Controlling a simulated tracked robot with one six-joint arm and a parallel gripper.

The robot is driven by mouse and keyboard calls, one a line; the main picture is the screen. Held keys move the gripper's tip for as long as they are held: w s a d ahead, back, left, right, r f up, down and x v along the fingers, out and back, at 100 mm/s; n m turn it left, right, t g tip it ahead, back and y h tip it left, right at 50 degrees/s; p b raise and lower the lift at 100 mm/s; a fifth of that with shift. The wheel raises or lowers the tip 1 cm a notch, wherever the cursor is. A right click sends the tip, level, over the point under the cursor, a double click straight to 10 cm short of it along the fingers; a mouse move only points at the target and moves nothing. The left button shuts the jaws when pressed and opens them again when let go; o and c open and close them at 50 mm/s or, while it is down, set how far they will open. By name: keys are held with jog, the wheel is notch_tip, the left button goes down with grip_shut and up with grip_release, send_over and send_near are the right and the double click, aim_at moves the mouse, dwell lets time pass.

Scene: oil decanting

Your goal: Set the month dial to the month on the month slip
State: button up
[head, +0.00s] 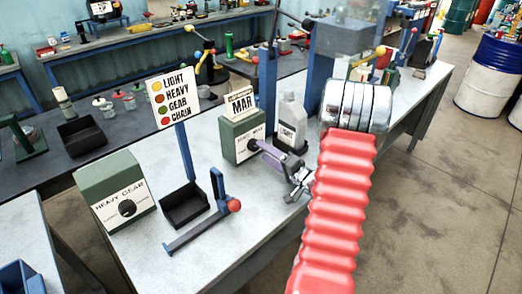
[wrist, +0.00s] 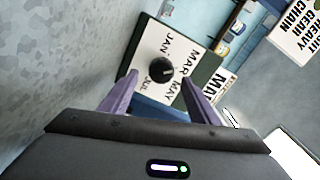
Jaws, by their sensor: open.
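The month dial is a black round knob (wrist: 162,70) on the white face of a green box (head: 242,137). In the wrist view JAN, MAR, MAY and JUL are printed around it; I cannot tell surely which month its pale mark points to. The month slip (head: 240,103) stands on top of the box and reads MAR. My gripper (head: 262,148) has purple fingers and is at the dial's front. In the wrist view the fingers (wrist: 159,82) are spread apart, one on each side below the knob, with gaps to it.
A grey jug labelled LIGHT (head: 291,122) stands right of the box. A HEAVY GEAR box (head: 115,192), a black tray (head: 185,205), a blue lever with a red ball (head: 205,225) and a colour-key sign (head: 172,98) stand to the left.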

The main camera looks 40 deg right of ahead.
jog(key=s, duration=1)
jog(key=shift+d, duration=0.1)
